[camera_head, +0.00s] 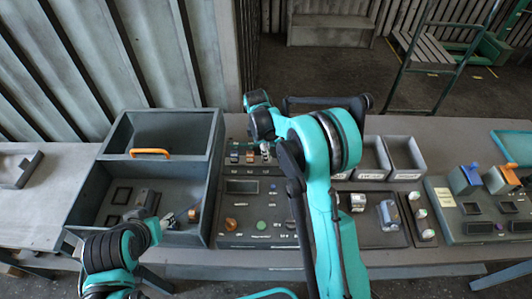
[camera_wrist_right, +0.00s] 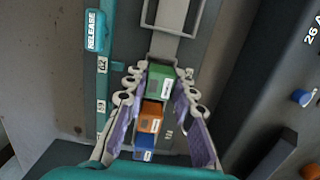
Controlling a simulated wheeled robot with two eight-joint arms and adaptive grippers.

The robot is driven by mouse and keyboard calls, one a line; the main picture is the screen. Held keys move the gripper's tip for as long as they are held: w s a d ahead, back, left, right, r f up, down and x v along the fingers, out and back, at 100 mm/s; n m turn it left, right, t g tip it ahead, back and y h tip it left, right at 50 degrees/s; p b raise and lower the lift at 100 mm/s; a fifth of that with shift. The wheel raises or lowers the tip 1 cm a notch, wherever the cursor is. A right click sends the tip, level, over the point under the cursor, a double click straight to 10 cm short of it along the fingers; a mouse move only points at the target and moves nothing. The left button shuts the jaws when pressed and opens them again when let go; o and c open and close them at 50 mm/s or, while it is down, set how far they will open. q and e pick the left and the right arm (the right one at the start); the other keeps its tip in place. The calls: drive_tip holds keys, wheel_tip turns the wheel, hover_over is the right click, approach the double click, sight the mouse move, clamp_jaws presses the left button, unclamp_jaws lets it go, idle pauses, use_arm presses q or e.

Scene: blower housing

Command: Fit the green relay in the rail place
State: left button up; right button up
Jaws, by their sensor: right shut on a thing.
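The green relay (camera_wrist_right: 159,82) is a small green block between the fingertips of my right gripper (camera_wrist_right: 160,86) in the right wrist view. The purple-padded fingers are shut on it. It is in line with an orange relay (camera_wrist_right: 149,118) and a blue relay (camera_wrist_right: 145,142), at the far end of their row. I cannot tell whether it is seated in the rail or just above it. In the head view my right arm hides most of this spot on the control panel (camera_head: 245,187). My left gripper (camera_head: 150,212) is low at the left, its jaws unclear.
A teal RELEASE tab (camera_wrist_right: 95,30) lies beside the rail, and a grey frame (camera_wrist_right: 172,47) stands beyond the green relay. In the head view, a grey bin (camera_head: 160,132) with an orange handle (camera_head: 150,152) is at left. Small grey boxes (camera_head: 405,155) stand right of my arm.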

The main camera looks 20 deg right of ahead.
drive_tip(key=shift+f+b, duration=0.45)
drive_tip(key=shift+f, duration=0.2)
drive_tip(key=o, duration=1)
drive_tip(key=shift+r, duration=0.1)
drive_tip(key=r, duration=0.4)
drive_tip(key=a+r, duration=0.1)
drive_tip(key=r, duration=0.6)
drive_tip(key=shift+w+a+r, duration=0.2)
drive_tip(key=shift+w+r, duration=0.05)
drive_tip(key=shift+r, duration=0.15)
